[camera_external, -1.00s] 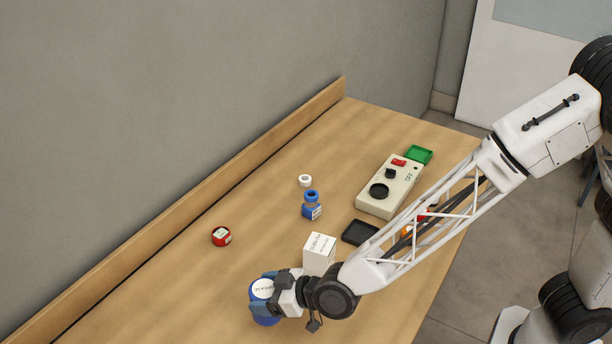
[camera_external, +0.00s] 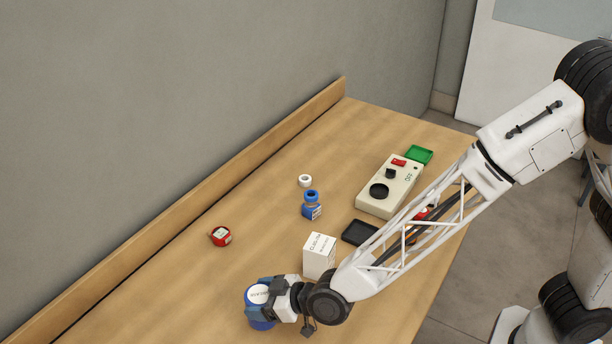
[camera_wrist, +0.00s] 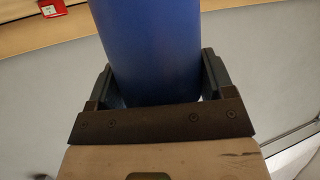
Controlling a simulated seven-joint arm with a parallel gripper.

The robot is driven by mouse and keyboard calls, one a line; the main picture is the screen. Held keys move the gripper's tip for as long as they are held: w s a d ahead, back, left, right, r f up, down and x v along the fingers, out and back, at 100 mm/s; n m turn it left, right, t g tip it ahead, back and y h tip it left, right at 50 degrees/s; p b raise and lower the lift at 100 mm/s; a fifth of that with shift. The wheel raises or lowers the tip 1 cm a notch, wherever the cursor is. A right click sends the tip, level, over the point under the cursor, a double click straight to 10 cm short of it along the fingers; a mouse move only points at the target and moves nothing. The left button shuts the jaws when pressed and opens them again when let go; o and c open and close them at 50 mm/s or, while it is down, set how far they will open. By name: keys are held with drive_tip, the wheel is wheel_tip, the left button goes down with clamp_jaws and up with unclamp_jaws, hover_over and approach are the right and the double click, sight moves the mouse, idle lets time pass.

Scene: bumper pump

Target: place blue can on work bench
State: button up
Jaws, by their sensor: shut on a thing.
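The blue can (camera_external: 259,316) has a white labelled lid and stands upright at the near left of the wooden work bench (camera_external: 150,298). My gripper (camera_external: 266,290) is shut on the can from its right side. In the wrist view the blue can (camera_wrist: 150,50) fills the space between the two dark fingers of my gripper (camera_wrist: 158,90). The can's base is partly hidden, so I cannot tell whether it touches the bench.
A white box (camera_external: 319,257) stands close to my wrist. The left of the bench is clear.

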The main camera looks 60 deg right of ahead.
drive_tip(key=w+a+f, duration=0.1)
drive_tip(key=w+a, duration=0.6)
drive_tip(key=w, duration=0.5)
drive_tip(key=shift+w+a+f, duration=0.15)
drive_tip(key=shift+w+a, duration=0.2)
drive_tip(key=shift+f, duration=1.75)
drive_tip(key=shift+f, duration=0.15)
drive_tip(key=o, duration=1.2)
drive_tip(key=shift+c, duration=0.2)
drive_tip(key=v, duration=1.2)
